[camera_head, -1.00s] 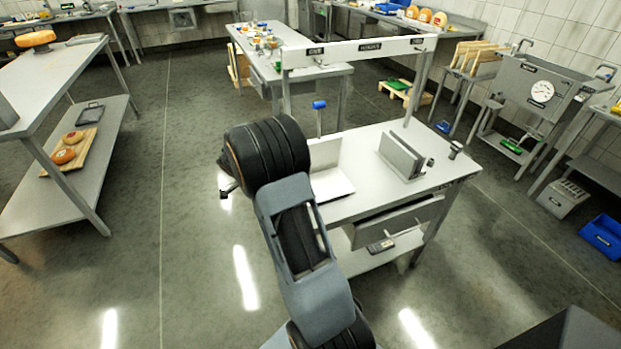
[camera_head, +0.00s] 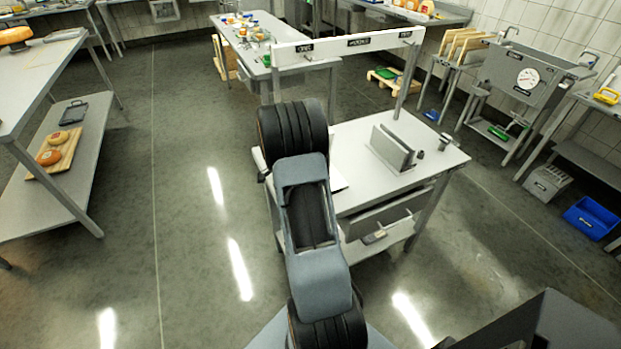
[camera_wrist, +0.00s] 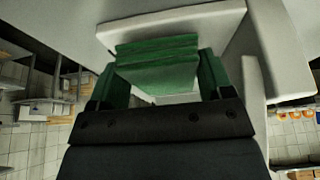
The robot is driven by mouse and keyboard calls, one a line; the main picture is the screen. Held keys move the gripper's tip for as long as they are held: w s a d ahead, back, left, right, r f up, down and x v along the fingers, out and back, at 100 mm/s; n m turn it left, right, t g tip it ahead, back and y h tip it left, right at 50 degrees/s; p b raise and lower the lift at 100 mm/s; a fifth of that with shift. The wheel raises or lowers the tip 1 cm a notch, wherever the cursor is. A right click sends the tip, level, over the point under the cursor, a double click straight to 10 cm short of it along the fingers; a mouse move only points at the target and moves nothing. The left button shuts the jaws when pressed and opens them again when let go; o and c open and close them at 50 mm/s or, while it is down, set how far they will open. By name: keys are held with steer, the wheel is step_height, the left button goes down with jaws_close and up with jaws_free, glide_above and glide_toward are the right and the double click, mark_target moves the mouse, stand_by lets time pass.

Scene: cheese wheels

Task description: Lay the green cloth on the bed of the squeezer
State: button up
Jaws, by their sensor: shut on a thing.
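In the wrist view, a folded green cloth (camera_wrist: 157,52) sits between the fingers of my gripper (camera_wrist: 162,78). My gripper is shut on it. A pale flat slab (camera_wrist: 205,22) shows right by the cloth, with a pale upright panel (camera_wrist: 283,45) beside it. I cannot tell whether the cloth touches the slab. In the head view my arm hides the gripper and the cloth. Only a small white edge (camera_head: 338,178) of the piece on the table shows past the arm. No label marks which thing is the squeezer.
The table (camera_head: 440,160) carries two upright grey plates (camera_head: 392,147) and small dark knobs. A labelled white beam (camera_head: 345,48) spans its back. A gauge machine (camera_head: 515,75) stands at the right, a blue bin (camera_head: 590,217) on the floor. The floor at left is clear.

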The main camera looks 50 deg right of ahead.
steer(key=d, duration=0.1)
steer(key=s+d+p, duration=0.1)
steer(key=d, duration=0.2)
steer(key=shift+s+f, duration=0.35)
steer(key=shift+w+a+f, duration=0.1)
steer(key=shift+f, duration=0.3)
steer(key=shift+f, duration=0.2)
steer(key=o, duration=0.6)
steer(key=shift+r, duration=0.15)
